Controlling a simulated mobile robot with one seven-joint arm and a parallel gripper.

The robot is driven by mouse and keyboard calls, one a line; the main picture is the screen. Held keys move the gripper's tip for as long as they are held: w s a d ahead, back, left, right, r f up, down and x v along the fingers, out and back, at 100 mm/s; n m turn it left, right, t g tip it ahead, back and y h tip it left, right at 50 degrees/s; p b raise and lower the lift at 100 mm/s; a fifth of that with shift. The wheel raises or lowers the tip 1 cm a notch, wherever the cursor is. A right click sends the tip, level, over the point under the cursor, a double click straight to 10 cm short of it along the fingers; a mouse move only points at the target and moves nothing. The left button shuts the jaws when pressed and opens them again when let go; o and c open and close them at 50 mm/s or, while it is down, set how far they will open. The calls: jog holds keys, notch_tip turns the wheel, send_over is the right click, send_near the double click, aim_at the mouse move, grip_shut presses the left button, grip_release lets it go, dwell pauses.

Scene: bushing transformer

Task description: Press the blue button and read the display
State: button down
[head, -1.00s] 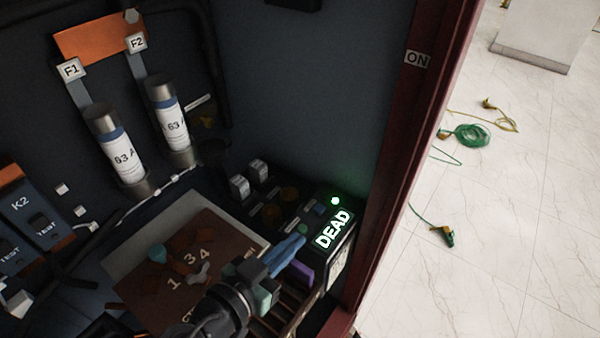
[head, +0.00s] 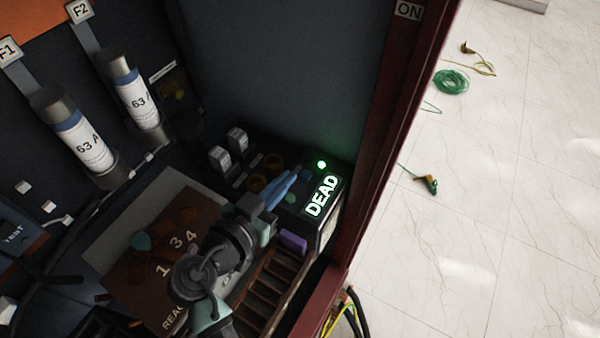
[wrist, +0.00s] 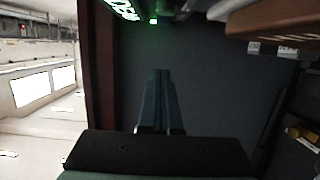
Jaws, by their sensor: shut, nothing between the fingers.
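The display (head: 321,195) is on the top of a dark box and shows "DEAD" in bright letters. A green lamp (head: 322,164) glows just above it. Part of the display also shows at the top of the wrist view (wrist: 124,9). My gripper (head: 294,174) has blue fingers, which are shut and empty. Its tips are over the box, just left of the display. In the wrist view the shut fingers (wrist: 160,72) point toward a dark panel. I cannot clearly make out the blue button; my fingertips cover part of the area left of the display. Contact cannot be told.
Two white fuses (head: 137,98) stand at the upper left. A brown board (head: 160,255) with numbers lies left of my arm. A purple block (head: 293,241) is close below the box.

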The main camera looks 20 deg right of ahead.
send_over(300, 185)
jog(key=shift+f, duration=0.7)
notch_tip(300, 185, down, 3)
jog(key=shift+f, duration=0.55)
